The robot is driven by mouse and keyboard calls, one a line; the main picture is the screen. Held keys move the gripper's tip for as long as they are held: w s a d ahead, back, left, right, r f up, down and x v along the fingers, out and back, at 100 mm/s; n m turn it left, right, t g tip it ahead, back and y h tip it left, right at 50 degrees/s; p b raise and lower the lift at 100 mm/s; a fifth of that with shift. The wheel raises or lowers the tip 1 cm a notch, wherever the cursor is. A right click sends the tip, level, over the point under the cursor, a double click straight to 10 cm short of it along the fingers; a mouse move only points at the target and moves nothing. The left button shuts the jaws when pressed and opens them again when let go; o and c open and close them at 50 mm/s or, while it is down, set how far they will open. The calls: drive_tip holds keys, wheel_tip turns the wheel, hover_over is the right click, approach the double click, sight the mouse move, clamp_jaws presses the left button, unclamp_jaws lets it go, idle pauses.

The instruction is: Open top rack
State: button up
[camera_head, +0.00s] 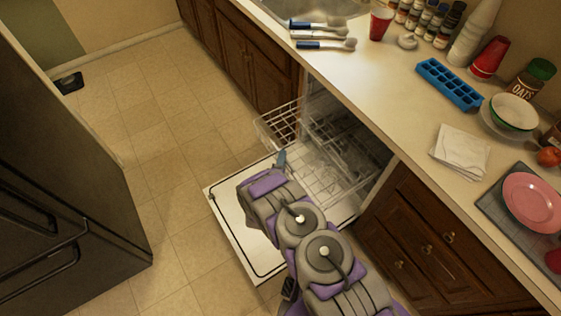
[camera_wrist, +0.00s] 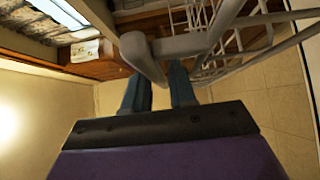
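The dishwasher's door (camera_head: 235,225) is folded down over the floor. The top rack (camera_head: 283,122), a white wire basket, stands partly out over the door. More wire racking (camera_head: 322,180) shows lower down. My gripper (camera_head: 282,158) is beside the top rack's front, on the near side; my arm hides part of the door and opening.
The counter (camera_head: 400,110) above the dishwasher holds a blue ice tray (camera_head: 449,84), napkins (camera_head: 460,150) and a pink plate (camera_head: 532,201). Wooden cabinets (camera_head: 425,240) flank the opening. A dark refrigerator (camera_head: 60,190) stands left. Floor between is clear.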

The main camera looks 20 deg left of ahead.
drive_tip(key=s+d+p, duration=0.2)
drive_tip(key=s+p, duration=0.2)
drive_tip(key=s, duration=1.3)
drive_tip(key=shift+s, duration=0.15)
drive_tip(key=w+a+r+m+g+h, duration=0.2)
drive_tip(key=w+r+m+g, duration=0.55)
drive_tip(key=w, duration=0.65)
drive_tip(key=s+d+r+m+g+y, duration=0.15)
drive_tip(key=d+r, duration=0.25)
drive_tip(key=r, duration=0.4)
drive_tip(key=s+d+r+m+g, duration=0.1)
drive_tip(key=d+r+m+g, duration=0.15)
drive_tip(key=d+r, duration=0.4)
drive_tip(key=s+d+r+m+g, duration=0.1)
drive_tip(key=d+r+m, duration=0.15)
drive_tip(key=r, duration=0.65)
drive_tip(key=s+d+r+m+g, duration=0.1)
drive_tip(key=s+d+r, duration=0.4)
drive_tip(key=s, duration=0.6)
drive_tip(key=s+d+r+m+g+h, duration=0.1)
drive_tip(key=s+d+r+m+g, duration=0.1)
drive_tip(key=s+d+r, duration=0.3)
drive_tip(key=s+d+r+m+g, duration=0.2)
drive_tip(key=s+d+r+g, duration=0.2)
drive_tip(key=s+d, duration=0.7)
drive_tip(key=s+r, duration=0.1)
drive_tip(key=s, duration=0.6)
drive_tip(key=shift+d+h, duration=0.3)
drive_tip(key=shift+h, duration=0.05)
